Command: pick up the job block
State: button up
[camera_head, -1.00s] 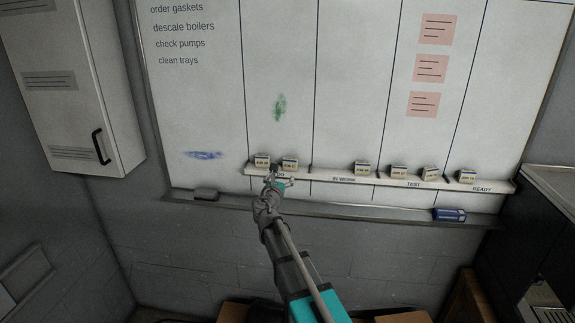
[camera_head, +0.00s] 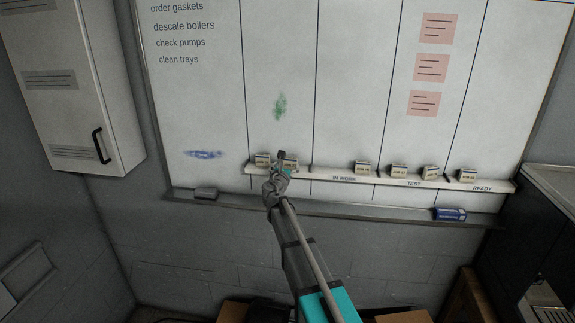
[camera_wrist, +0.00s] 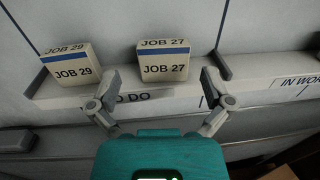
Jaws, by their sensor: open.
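The JOB 27 block (camera_wrist: 163,61), cream with a blue stripe, stands on the narrow ledge (camera_wrist: 205,94) above the TO DO label in the wrist view. My gripper (camera_wrist: 160,85) is open, with one finger on each side of that block's width and the block a little beyond the fingertips. The JOB 29 block (camera_wrist: 73,65) stands to its left, just left of my left finger. In the head view, my gripper (camera_head: 281,165) partly hides the JOB 27 block (camera_head: 291,165); the JOB 29 block (camera_head: 262,160) shows beside it.
More blocks stand along the ledge to the right: one above IN WORK (camera_head: 362,168), two above TEST (camera_head: 398,171), one by READY (camera_head: 467,176). A lower tray (camera_head: 330,206) holds a dark eraser (camera_head: 206,194) and a blue box (camera_head: 449,214). The whiteboard (camera_head: 345,90) rises behind.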

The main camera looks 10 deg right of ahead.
aim_at(290, 160)
jog(key=shift+w, duration=0.15)
jog(key=shift+x, duration=2.55)
jog(key=shift+d, duration=0.15)
jog(key=c, duration=0.9)
jog(key=shift+r, duration=0.15)
